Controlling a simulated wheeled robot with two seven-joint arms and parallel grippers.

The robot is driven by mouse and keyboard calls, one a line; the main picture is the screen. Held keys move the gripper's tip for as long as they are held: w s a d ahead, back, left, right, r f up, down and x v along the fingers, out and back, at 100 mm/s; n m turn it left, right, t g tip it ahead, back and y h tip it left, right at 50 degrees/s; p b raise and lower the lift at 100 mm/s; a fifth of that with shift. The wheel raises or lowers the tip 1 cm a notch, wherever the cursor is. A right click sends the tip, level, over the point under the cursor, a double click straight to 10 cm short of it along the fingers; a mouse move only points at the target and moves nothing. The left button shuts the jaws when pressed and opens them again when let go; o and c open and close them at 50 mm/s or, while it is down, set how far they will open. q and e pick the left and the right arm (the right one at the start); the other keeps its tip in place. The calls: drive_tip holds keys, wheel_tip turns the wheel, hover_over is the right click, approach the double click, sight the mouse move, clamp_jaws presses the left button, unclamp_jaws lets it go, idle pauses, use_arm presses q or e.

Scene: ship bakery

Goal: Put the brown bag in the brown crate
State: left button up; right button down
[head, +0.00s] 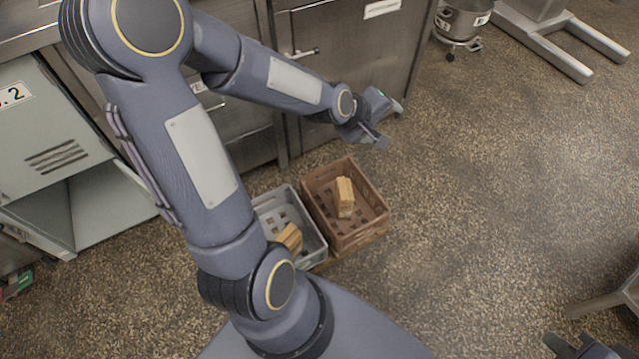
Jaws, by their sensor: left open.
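The brown crate (318,215) stands on the floor in the middle of the head view. A tan-brown bag (344,197) stands inside it, apart from my grippers. A second tan-brown bag (290,238) lies in the grey crate beside it, partly hidden by my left arm. My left gripper (391,123) is open and empty, above and beyond the brown crate, near the steel cabinet front. My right gripper (582,347) shows only in part at the bottom right edge, far from the crates; its fingers cannot be made out.
The grey crate (312,242) touches or nearly touches the brown crate's left side. Steel cabinets (350,60) line the back. A wheeled metal container (461,20) stands at the top right. A metal leg (605,302) is at the right edge. The speckled floor right of the crates is clear.

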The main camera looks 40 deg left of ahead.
use_arm(q)
drive_tip(key=s+r+m+g, duration=0.1)
drive_tip(key=s+m, duration=0.3)
drive_tip(key=s, duration=0.4)
drive_tip(key=s+d+r+m+g+h, duration=0.1)
drive_tip(key=s+r+m, duration=0.2)
drive_tip(key=s, duration=0.5)
drive_tip(key=s+d+r+m+g, duration=0.1)
drive_tip(key=s+r+m, duration=0.1)
drive_tip(key=s+m, duration=0.3)
drive_tip(key=s, duration=0.3)
drive_tip(key=shift+s+d+r, duration=0.15)
drive_tip(key=shift+s+r, duration=0.05)
drive_tip(key=shift+s, duration=0.05)
